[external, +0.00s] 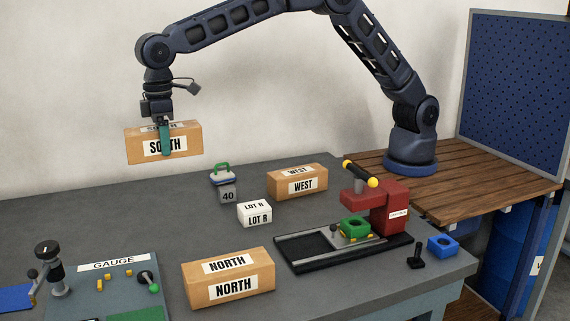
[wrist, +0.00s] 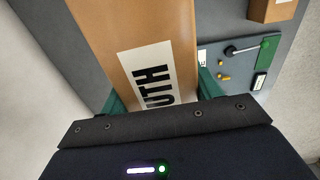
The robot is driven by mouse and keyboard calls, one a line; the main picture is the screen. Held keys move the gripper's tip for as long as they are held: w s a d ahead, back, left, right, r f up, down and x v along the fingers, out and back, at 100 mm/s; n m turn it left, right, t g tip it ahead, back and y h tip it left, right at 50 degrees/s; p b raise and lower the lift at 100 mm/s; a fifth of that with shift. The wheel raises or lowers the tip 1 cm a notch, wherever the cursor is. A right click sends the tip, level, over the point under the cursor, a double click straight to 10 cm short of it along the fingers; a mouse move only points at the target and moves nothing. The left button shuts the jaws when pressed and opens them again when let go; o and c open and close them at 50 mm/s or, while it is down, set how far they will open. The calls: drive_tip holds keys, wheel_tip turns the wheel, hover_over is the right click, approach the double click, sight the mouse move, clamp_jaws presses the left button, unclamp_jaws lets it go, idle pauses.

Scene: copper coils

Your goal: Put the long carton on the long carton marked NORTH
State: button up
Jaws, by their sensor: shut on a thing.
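A long brown carton marked SOUTH (external: 186,146) hangs in the air at the left, above the back of the table. My gripper (external: 165,140) is shut across its middle; one teal finger covers part of the label. In the wrist view the SOUTH carton (wrist: 135,28) fills the space between the teal fingers (wrist: 160,95), and only part of its label shows. The long carton marked NORTH (external: 228,278) lies at the front middle of the table, its visible top clear. In the wrist view, part of a brown box (wrist: 270,10) shows at the top right; its label is out of sight.
A carton marked WEST (external: 297,182), a white LOT R box (external: 255,213) and a grey 40 weight (external: 227,190) stand behind NORTH. A red press (external: 388,207) on a black base is to the right. A GAUGE plate (external: 85,285) with a post lies left of NORTH.

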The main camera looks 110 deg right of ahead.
drive_tip(key=s+a+r, duration=0.1)
drive_tip(key=a+r, duration=0.1)
drive_tip(key=a, duration=0.6)
drive_tip(key=s+a+r, duration=0.1)
drive_tip(key=s+a, duration=0.1)
drive_tip(key=a, duration=0.5)
drive_tip(key=r, duration=0.2)
hover_over(228, 263)
wheel_tip(228, 263, down, 19)
drive_tip(key=shift+f, duration=0.2)
drive_tip(key=shift+f, duration=0.15)
drive_tip(key=o, duration=1.2)
